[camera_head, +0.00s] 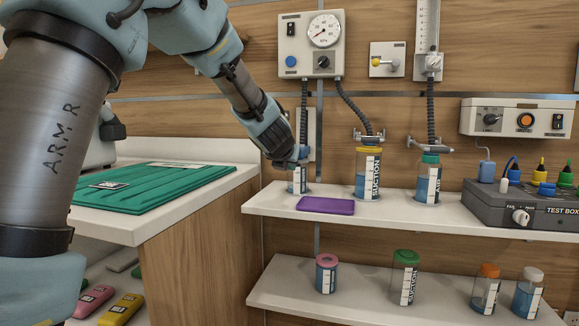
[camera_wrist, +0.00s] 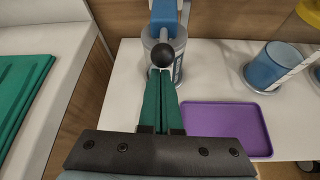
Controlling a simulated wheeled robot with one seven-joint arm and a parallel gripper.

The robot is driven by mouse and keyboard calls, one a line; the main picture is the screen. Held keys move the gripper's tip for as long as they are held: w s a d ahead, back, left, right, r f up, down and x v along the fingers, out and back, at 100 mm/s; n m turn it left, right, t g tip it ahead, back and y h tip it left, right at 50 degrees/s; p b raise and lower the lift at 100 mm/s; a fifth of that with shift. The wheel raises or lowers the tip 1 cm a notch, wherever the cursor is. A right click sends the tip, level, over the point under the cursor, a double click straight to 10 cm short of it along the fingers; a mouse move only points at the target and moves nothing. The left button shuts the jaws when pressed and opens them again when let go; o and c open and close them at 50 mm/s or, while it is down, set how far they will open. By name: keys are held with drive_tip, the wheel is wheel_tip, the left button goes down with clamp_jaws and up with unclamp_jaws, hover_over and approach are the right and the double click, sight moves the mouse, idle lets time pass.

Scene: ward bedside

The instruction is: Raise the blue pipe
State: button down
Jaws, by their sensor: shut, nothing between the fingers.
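A blue upright piece (camera_wrist: 164,14), which looks like the blue pipe, shows at the top of the wrist view beside a thin grey rod. A round black knob (camera_wrist: 172,56) sits at its lower end, above a clear jar (camera_wrist: 178,75). In the head view the jar (camera_head: 297,182) stands at the left of the upper shelf, partly behind my gripper (camera_head: 296,162), which hides most of the blue piece there. My gripper's green fingers (camera_wrist: 160,74) are shut and empty. Their tips are close to the knob; I cannot tell whether they touch it.
A purple tray (camera_head: 325,206) lies on the upper shelf (camera_head: 375,213) beside the jar. Two capped suction jars (camera_head: 368,175) stand to its right, then a grey test box (camera_head: 520,210). A counter with a green mat (camera_head: 150,190) is at left. Lidded jars stand on the lower shelf (camera_head: 350,290).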

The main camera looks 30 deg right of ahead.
wheel_tip(320, 180, up, 12)
drive_tip(key=p, duration=1)
drive_tip(key=shift+f, duration=0.3)
